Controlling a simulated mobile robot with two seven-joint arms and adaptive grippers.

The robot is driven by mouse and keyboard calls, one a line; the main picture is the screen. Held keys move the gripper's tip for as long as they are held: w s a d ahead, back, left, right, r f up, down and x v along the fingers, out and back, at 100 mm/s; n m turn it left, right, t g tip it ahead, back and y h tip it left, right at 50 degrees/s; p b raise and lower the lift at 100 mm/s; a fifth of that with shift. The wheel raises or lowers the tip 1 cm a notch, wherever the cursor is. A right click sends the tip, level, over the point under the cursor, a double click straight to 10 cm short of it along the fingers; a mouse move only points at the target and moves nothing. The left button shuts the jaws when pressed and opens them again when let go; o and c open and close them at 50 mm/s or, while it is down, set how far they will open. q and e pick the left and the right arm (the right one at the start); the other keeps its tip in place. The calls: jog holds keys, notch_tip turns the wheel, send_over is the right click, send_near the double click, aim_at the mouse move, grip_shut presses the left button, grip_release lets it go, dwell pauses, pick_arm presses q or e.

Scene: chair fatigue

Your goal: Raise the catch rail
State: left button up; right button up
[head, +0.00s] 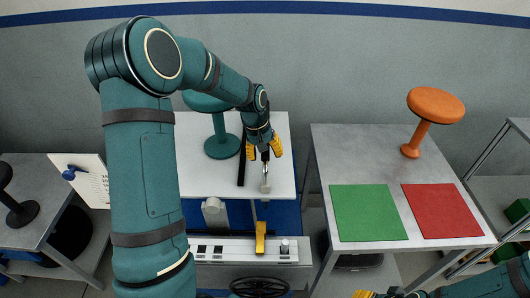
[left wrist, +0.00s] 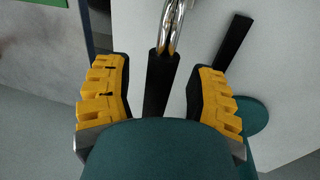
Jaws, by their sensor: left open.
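My left gripper (head: 264,150) is over the white platform (head: 200,180) in the head view, fingers spread and pointing down. In the left wrist view its yellow-padded fingers (left wrist: 160,98) stand apart on either side of a black grip (left wrist: 160,80) with a curved chrome bar (left wrist: 173,25) at its end. A gap shows on both sides, so the grip is not clamped. A separate black bar (head: 242,163) lies left of the gripper. I cannot tell for certain which part is the catch rail.
A teal stool (head: 222,145) stands on the platform, close to my left arm. A yellow lever (head: 260,238) and a switch panel (head: 245,250) are in front. At right, a grey table holds an orange stool (head: 435,105), a green mat (head: 368,213) and a red mat (head: 441,211).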

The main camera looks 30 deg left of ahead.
pick_arm(q)
jog(key=shift+c, duration=0.5)
grip_shut()
notch_tip(320, 180, up, 15)
jog(key=p, duration=0.9)
jog(key=shift+f, duration=0.2)
jog(key=shift+w, duration=0.1)
jog(key=shift+o, duration=0.5)
grip_release()
notch_tip(320, 180, up, 12)
jog(key=s+a, duration=0.1)
jog(key=a, duration=0.1)
jog(key=shift+s, duration=0.2)
